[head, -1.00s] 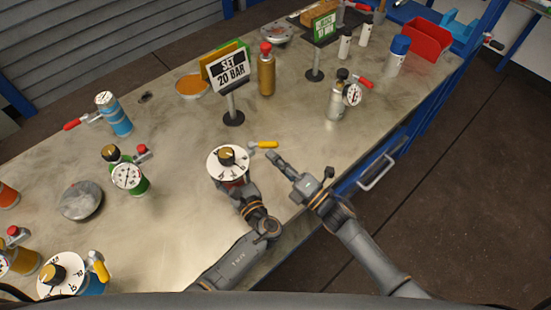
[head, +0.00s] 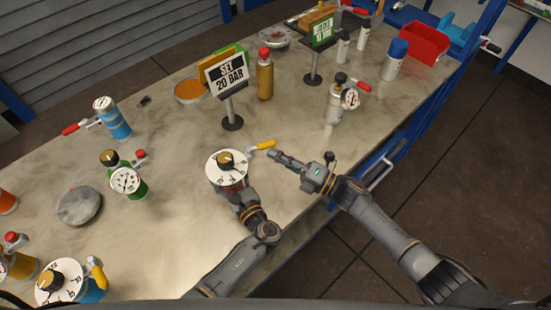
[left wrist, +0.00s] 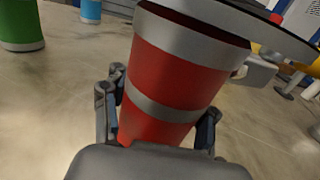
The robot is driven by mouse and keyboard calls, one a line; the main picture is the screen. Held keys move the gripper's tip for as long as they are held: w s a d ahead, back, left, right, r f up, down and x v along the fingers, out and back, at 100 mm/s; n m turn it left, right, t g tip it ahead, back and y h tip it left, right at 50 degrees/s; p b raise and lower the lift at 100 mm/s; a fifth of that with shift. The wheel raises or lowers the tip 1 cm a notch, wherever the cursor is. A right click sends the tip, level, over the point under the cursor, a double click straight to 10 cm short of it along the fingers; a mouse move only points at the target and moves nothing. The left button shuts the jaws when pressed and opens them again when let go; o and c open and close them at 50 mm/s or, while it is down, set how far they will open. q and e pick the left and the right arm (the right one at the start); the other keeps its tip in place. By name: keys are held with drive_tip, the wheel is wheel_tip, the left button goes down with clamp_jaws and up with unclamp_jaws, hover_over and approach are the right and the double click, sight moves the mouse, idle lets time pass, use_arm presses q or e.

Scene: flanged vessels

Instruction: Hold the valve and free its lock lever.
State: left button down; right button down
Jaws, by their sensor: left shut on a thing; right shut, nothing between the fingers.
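The valve has a red body with grey bands (left wrist: 165,80), a white dial with a gold and black knob (head: 227,163), and a yellow lock lever (head: 262,146) sticking out to the right of the dial. My left gripper (left wrist: 160,120) is shut around the red body in the left wrist view; in the head view the dial and arm mostly hide it. My right gripper (head: 278,157) is shut and empty. Its fingertips are close to the lever, just right of and below it; whether they touch cannot be told.
A "SET 20 BAR" sign (head: 230,78) stands behind the valve. A green valve with a gauge (head: 125,182) and a grey disc (head: 80,206) are at the left. A silver valve with a gauge (head: 335,103) stands at the right. The bench between is clear.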

drive_tip(key=shift+w, duration=1.85)
drive_tip(key=d+f, duration=0.1)
drive_tip(key=d, duration=0.3)
drive_tip(key=s+d+f, duration=0.1)
drive_tip(key=d, duration=0.3)
drive_tip(key=s+d+f, duration=0.1)
drive_tip(key=d, duration=0.3)
drive_tip(key=shift+s+d, duration=0.2)
drive_tip(key=shift+d, duration=0.05)
idle(0.5)
use_arm(q)
drive_tip(key=shift+c, duration=1.7)
unclamp_jaws()
